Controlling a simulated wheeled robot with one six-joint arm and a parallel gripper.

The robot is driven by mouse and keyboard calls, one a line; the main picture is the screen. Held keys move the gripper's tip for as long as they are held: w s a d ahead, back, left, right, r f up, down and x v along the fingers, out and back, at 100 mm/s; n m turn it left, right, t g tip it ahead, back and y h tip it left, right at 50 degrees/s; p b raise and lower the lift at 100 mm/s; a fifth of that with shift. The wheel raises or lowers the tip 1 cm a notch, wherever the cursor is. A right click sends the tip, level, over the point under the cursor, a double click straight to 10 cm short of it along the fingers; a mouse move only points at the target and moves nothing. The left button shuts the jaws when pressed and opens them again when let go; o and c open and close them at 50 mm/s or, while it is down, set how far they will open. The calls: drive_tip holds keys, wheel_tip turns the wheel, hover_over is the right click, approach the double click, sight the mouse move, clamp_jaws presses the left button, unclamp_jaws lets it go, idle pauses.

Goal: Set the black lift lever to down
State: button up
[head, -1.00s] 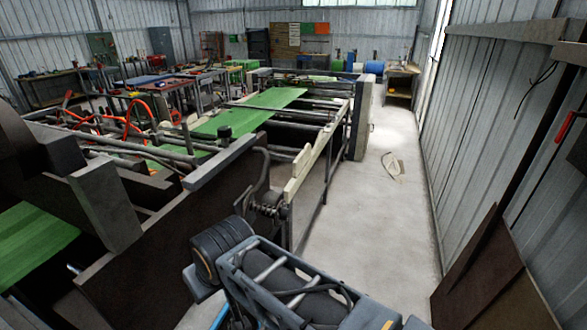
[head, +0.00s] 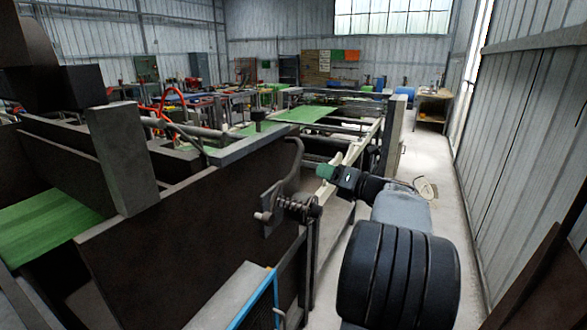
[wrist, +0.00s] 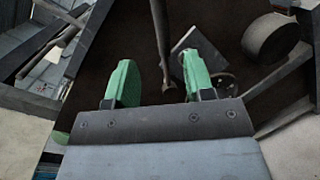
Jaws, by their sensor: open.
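A dark curved lever (head: 295,165), which looks like the black lift lever, rises from the end of the machine's side panel beside a coiled spring and bolt (head: 298,207). In the wrist view a dark bar (wrist: 160,35), probably the same lever, ends in a rounded tip between and beyond my fingers. My gripper (head: 325,171) has green fingers and is to the right of the lever in the head view, apart from it. In the wrist view my gripper (wrist: 154,82) is open with nothing between its fingertips. The lever's exact setting is unclear.
The dark side panel (head: 180,240) fills the left foreground, with a green sheet (head: 45,220) behind it. A pale rail (head: 350,150) runs back along the machine. A floor aisle (head: 430,170) lies between the machine and the corrugated wall (head: 520,120) at right.

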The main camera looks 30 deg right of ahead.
sight(300, 163)
drive_tip(key=p+x, duration=0.1)
drive_tip(key=x, duration=0.5)
drive_tip(key=p+x, duration=0.1)
drive_tip(key=x, duration=0.6)
drive_tip(key=shift+w+d+r, duration=0.15)
drive_tip(key=shift+d+r, duration=0.05)
clamp_jaws()
